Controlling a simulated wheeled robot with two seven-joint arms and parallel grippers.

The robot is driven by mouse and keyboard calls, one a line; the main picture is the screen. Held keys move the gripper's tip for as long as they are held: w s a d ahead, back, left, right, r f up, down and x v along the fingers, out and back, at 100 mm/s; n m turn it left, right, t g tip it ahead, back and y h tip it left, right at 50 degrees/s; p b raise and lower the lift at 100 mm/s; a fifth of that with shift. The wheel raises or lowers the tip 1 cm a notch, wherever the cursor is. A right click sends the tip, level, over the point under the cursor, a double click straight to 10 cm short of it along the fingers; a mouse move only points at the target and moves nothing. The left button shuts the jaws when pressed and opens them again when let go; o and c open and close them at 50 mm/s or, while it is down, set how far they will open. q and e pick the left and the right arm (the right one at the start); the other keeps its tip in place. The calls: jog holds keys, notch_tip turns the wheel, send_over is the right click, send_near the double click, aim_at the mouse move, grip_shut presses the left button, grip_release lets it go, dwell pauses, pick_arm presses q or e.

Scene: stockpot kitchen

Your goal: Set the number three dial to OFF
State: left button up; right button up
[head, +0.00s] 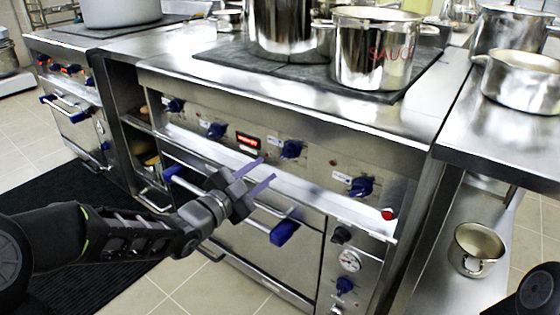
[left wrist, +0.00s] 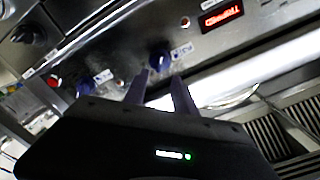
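A row of blue dials runs along the steel range's front panel. The third from the left (head: 291,149), right of the red display, appears to be the number three dial; its printed label is too small to read. It also shows in the left wrist view (left wrist: 160,58), just beyond and between my fingertips. Its exact setting cannot be told. My left gripper (head: 269,168) is open and empty, its two purple fingers pointing toward the panel, apart from the dial, lower and left of it in the head view. My right gripper is out of view.
Other blue dials (head: 217,130) (head: 361,186) flank it. A red display (head: 248,140) and a red button (head: 388,214) are on the panel. Oven handles (head: 284,232) stick out below. A steel pot marked SAUCE (head: 375,50) stands on the cooktop. A counter (head: 510,150) is at right.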

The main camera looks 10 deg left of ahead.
aim_at(284, 155)
pick_arm(q)
jog(key=b+x, duration=0.2)
jog(key=x, duration=0.6)
jog(key=shift+s, duration=0.1)
jog(key=shift+c, duration=0.3)
grip_shut()
